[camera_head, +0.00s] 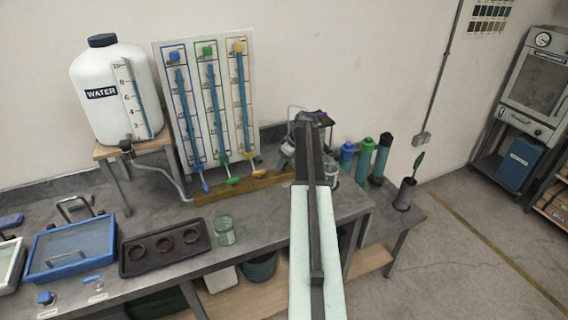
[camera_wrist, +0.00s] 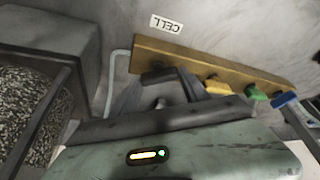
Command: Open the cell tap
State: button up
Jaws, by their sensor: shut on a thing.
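In the wrist view my gripper (camera_wrist: 165,88) is at the left part of a wooden tap board (camera_wrist: 240,72), below a white CELL label (camera_wrist: 166,24). Its dark fingers are shut on what appears to be the cell tap's handle. The fingers hide most of that handle, so its angle cannot be told. In the head view my gripper (camera_head: 308,122) is at the back right of the bench, and my arm covers the cell tap.
Yellow (camera_wrist: 218,88), green (camera_wrist: 255,94) and blue (camera_wrist: 284,101) levers sit close to the right of my gripper. A pale pipe (camera_wrist: 117,68) runs left of it. A glass jar (camera_head: 224,231) and a black tray (camera_head: 130,262) stand on the bench. Capped cylinders (camera_head: 365,160) stand right.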

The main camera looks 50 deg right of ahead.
aim_at(290, 172)
jog(key=shift+n+y, duration=0.3)
jog(key=shift+n, duration=0.2)
jog(key=o, duration=1.4)
jog(key=shift+w, duration=0.1)
jog(key=p+v, duration=0.7)
jog(key=shift+r, duration=0.25)
